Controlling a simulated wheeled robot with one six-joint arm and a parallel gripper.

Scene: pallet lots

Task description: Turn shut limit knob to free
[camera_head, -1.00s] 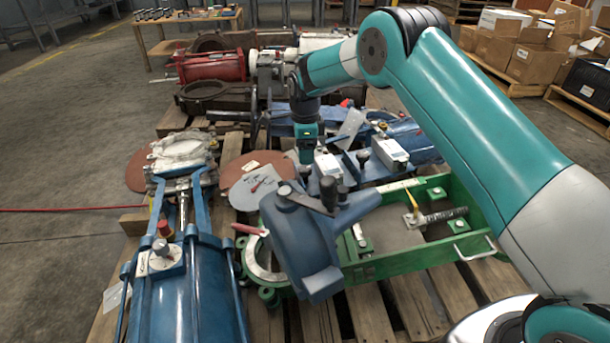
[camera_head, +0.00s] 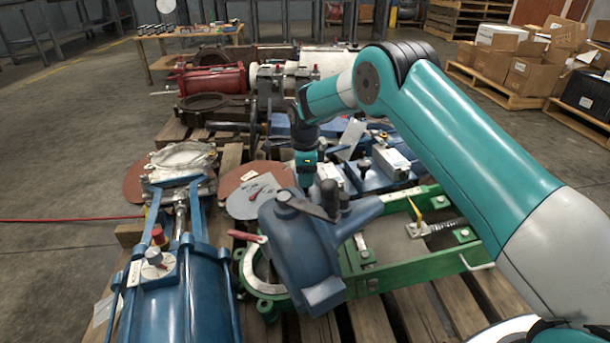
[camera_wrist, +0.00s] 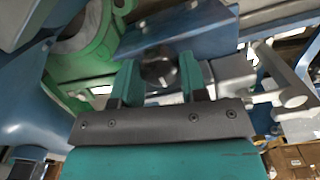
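My gripper (camera_head: 305,180) points down just behind the blue housing (camera_head: 300,245) in the head view; its tips are hidden there. In the wrist view my gripper (camera_wrist: 158,82) has its two green fingers apart. A dark round knob (camera_wrist: 158,72) sits between them, near the tips, on a blue part (camera_wrist: 185,35). I cannot tell whether the fingers touch the knob. No label on it is readable. Another dial with a pointer (camera_head: 154,258) sits on the blue cylinder (camera_head: 175,305) at the left front, beside a red-capped knob (camera_head: 158,236).
A green frame (camera_head: 400,272) lies around the blue housing on the wooden pallet (camera_head: 405,315). White boxes (camera_head: 392,163) on blue brackets stand right of my gripper. A red cylinder (camera_head: 213,79) lies behind. Cardboard boxes (camera_head: 525,72) are at the back right. Open floor is at the left.

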